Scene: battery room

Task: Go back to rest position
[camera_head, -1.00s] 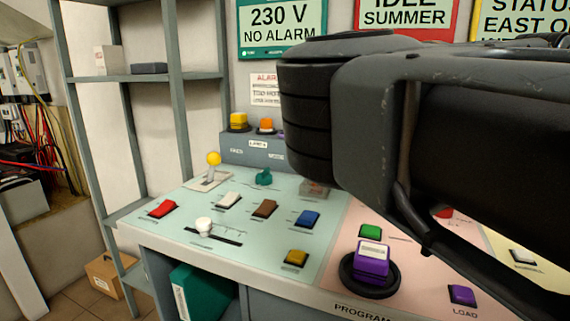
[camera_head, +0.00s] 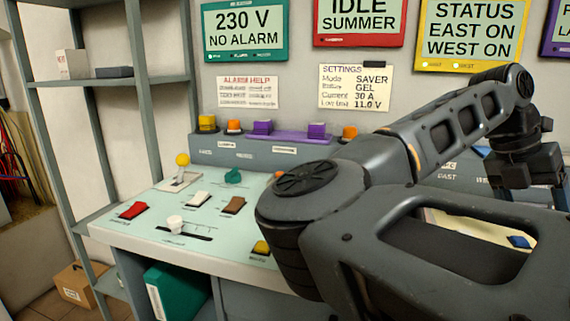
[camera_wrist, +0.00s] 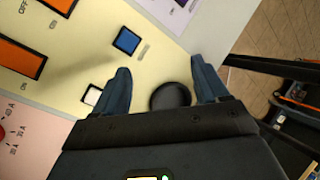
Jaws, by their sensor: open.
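My gripper shows in the wrist view (camera_wrist: 164,82), its two dark fingers wide apart with nothing held between them. It hangs over the cream-yellow part of the control desk (camera_wrist: 75,60). A round black piece (camera_wrist: 170,97) is seen in the gap between the fingers; I cannot tell how far below them it lies. In the head view my arm reaches across the right half, bent at the elbow, with its dark end over the right side of the desk. The fingertips are hard to make out there.
A blue button (camera_wrist: 126,40) and a white button (camera_wrist: 92,95) are near the left finger, with orange switches (camera_wrist: 22,58) farther left. A yellow-knobbed lever (camera_head: 183,160) and a white slider knob (camera_head: 175,223) stand on the desk's left. Floor (camera_wrist: 270,50) shows beyond the desk edge.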

